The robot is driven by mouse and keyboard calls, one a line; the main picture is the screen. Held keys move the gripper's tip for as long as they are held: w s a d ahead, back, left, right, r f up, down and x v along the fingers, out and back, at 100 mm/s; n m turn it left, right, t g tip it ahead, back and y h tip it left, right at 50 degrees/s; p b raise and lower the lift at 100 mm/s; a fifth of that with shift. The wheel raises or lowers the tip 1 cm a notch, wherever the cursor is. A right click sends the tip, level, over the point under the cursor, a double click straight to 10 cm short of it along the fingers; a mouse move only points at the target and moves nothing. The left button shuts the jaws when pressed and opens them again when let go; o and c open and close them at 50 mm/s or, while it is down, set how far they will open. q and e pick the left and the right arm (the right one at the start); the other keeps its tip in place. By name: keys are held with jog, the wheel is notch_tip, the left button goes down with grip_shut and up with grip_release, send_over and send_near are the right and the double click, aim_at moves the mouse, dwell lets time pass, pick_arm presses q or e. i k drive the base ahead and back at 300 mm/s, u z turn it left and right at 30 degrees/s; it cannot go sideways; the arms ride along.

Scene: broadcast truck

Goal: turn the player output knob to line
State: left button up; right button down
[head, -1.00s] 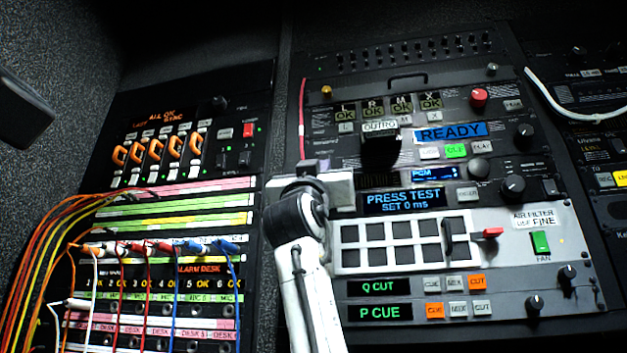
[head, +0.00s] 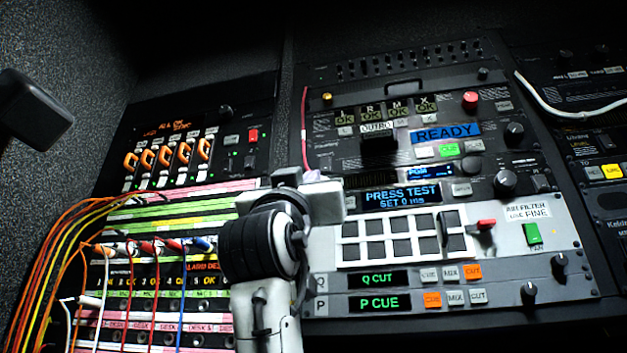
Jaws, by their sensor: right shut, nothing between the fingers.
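The player unit has a blue READY display (head: 446,133), a slot with an OUTRO label (head: 377,127) and a lit green button (head: 449,150). A black knob (head: 514,133) is right of the display, and a grey knob (head: 471,165) is below it. Their markings are too small to read, so I cannot tell which is the output knob or where it points. My right gripper (head: 318,183) is shut and empty, lower left of these knobs and apart from them. My wrist partly hides its fingers. My left gripper is not in view.
A red lever (head: 486,224) and a green fan switch (head: 531,233) stick out at the lower right. Patch cords (head: 60,230) hang at the left. A white cable (head: 560,108) crosses the right rack. A dark block (head: 35,110) is at the left edge.

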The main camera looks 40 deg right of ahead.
aim_at(515, 131)
jog(key=k, duration=2)
